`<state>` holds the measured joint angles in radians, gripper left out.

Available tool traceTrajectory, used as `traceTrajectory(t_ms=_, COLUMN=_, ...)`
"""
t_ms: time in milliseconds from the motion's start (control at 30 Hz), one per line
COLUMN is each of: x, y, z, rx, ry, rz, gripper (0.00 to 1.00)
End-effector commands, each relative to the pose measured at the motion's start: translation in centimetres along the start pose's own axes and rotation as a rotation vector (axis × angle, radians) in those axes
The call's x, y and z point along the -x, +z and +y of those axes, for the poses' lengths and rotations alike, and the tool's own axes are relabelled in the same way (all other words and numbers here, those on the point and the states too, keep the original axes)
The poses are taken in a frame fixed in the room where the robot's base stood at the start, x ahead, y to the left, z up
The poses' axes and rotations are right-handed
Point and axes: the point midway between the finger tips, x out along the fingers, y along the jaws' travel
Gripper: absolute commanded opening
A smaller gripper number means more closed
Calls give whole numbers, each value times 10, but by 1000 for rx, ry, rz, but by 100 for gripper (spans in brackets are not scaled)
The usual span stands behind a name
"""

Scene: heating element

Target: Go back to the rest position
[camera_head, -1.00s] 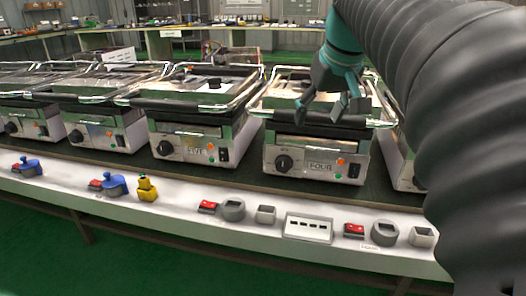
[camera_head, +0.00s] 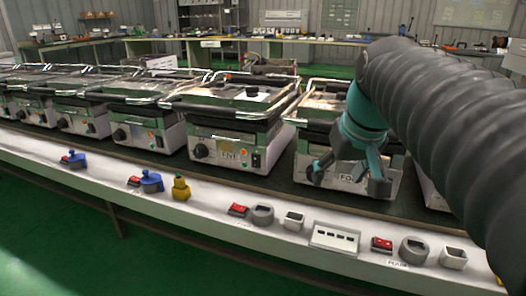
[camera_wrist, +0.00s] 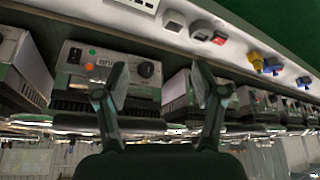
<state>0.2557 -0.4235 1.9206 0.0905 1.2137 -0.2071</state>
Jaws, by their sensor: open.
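My gripper (camera_head: 349,181) is open and empty in the head view, in front of the grill labelled FOUR (camera_head: 300,178). Its fingers hide part of that grill's front panel. In the wrist view my gripper (camera_wrist: 160,85) shows two spread fingers with nothing between them. The wrist picture is upside down. A grill front (camera_wrist: 85,68) with a black knob, an orange light and a green light shows behind the left finger. No rest position is marked in either view.
A row of grills (camera_head: 228,140) stands on the long bench. The white front ledge (camera_head: 95,180) holds blue and yellow plugs, red switches, grey sockets and a white socket strip (camera_head: 335,238). Green floor (camera_head: 60,250) lies in front. Other benches stand at the back.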

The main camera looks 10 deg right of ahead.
Motion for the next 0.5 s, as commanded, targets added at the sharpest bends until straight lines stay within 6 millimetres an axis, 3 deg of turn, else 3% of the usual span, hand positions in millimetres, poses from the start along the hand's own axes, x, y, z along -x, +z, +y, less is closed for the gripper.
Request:
traceTrajectory(t_ms=267, x=-5, y=-4, z=3, rx=-40, ry=10, rz=24, gripper=69)
traceTrajectory(t_ms=367, x=-28, y=9, z=5, rx=-81, ry=23, rz=17, gripper=69)
traceTrajectory(t_ms=500, x=-59, y=49, z=-6, rx=-100, ry=31, rz=17, gripper=69)
